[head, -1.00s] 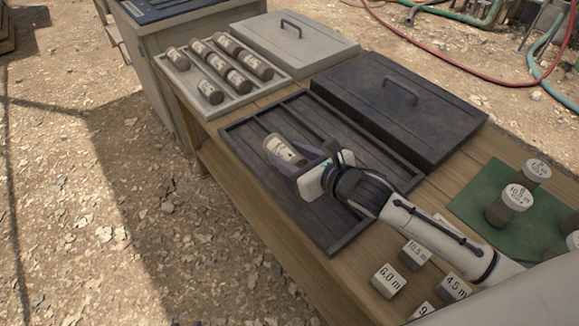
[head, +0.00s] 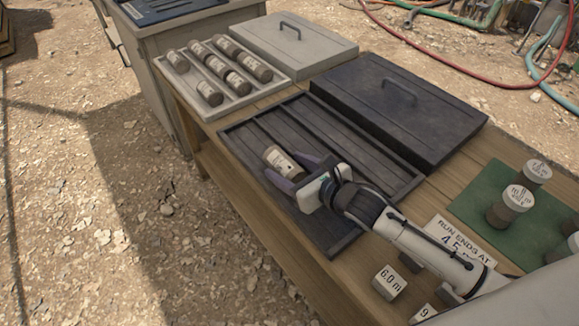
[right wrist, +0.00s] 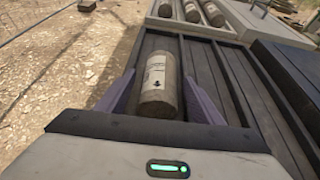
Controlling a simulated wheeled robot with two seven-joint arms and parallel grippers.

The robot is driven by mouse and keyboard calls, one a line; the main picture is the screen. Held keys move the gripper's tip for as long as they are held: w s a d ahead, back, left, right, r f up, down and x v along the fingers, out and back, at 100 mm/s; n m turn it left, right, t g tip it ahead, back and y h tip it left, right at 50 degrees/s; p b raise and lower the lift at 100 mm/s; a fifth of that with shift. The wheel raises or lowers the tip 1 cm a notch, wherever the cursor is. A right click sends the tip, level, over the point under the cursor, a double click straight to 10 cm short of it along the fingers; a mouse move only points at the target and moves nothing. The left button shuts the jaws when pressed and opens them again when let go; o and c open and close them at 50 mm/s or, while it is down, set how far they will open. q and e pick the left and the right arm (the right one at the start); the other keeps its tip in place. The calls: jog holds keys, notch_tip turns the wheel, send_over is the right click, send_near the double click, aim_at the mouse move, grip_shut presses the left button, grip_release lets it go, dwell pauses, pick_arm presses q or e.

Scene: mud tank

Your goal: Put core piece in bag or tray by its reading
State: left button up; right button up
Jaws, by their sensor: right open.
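A bagged core piece (head: 281,162) with a pale label lies in the left channel of the dark slotted tray (head: 333,248). It also shows in the right wrist view (right wrist: 159,85), its label carrying an arrow. My right gripper (head: 292,173) is open, its purple fingers on either side of the near end of this piece; I cannot tell if they touch it. On the green mat (head: 480,196) stand core pieces with labelled tops, one in front (head: 509,207) and one behind (head: 536,175). My left gripper is not in view.
A light grey tray (head: 209,115) holds several bagged pieces. A grey lid (head: 310,60) and a dark lid (head: 430,125) lie beside the trays. A "RUN ENDS AT 4.5" sign (head: 455,236) and a "6.0 m" block (head: 389,282) are near my right arm.

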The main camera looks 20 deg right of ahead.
jog(key=shift+r, duration=0.15)
jog(key=p+v, duration=0.1)
jog(key=v, duration=1.1)
dwell(1.1)
